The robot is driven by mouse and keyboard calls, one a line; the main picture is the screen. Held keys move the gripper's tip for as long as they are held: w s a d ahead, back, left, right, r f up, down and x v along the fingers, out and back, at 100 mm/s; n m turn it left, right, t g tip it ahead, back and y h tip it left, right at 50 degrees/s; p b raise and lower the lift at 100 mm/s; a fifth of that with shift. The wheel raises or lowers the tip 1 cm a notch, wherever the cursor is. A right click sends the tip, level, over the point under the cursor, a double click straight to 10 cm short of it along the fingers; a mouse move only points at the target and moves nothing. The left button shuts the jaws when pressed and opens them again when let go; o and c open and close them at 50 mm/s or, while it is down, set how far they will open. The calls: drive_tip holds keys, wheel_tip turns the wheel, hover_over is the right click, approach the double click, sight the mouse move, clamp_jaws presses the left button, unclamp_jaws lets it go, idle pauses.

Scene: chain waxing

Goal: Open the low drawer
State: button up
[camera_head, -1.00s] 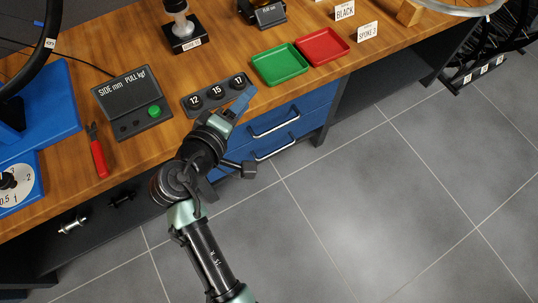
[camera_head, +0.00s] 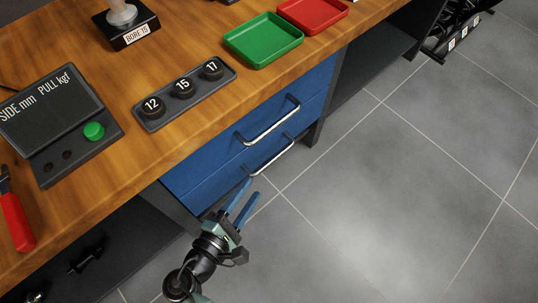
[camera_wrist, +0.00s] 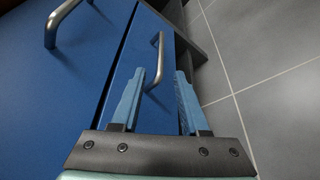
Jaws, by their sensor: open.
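The low drawer (camera_head: 226,184) is the lower of two blue drawer fronts under the bench, and it looks shut. Its silver bar handle (camera_head: 271,158) runs across the front. My gripper (camera_head: 242,198) is open and empty, with its blue fingers pointing up toward the low drawer, short of the handle. In the wrist view the low drawer (camera_wrist: 125,68) and its handle (camera_wrist: 156,62) lie ahead of my gripper (camera_wrist: 158,82), with the handle's near end showing between the fingers. Whether they touch cannot be told.
The upper drawer's handle (camera_head: 268,122) is just above. The wooden bench top (camera_head: 180,150) carries a green tray (camera_head: 263,40), a red tray (camera_head: 312,12) and a black block of numbered knobs (camera_head: 180,95). The grey tiled floor (camera_head: 400,210) to the right is clear.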

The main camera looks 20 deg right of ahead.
sight(273, 159)
drive_tip(key=b+x, duration=0.5)
drive_tip(key=x, duration=0.6)
drive_tip(key=shift+s+f+b, duration=0.1)
drive_tip(key=shift+f+b, duration=0.1)
drive_tip(key=shift+b, duration=0.15)
drive_tip(key=shift+w+d, duration=0.3)
drive_tip(key=shift+d, duration=0.05)
clamp_jaws()
idle(0.5)
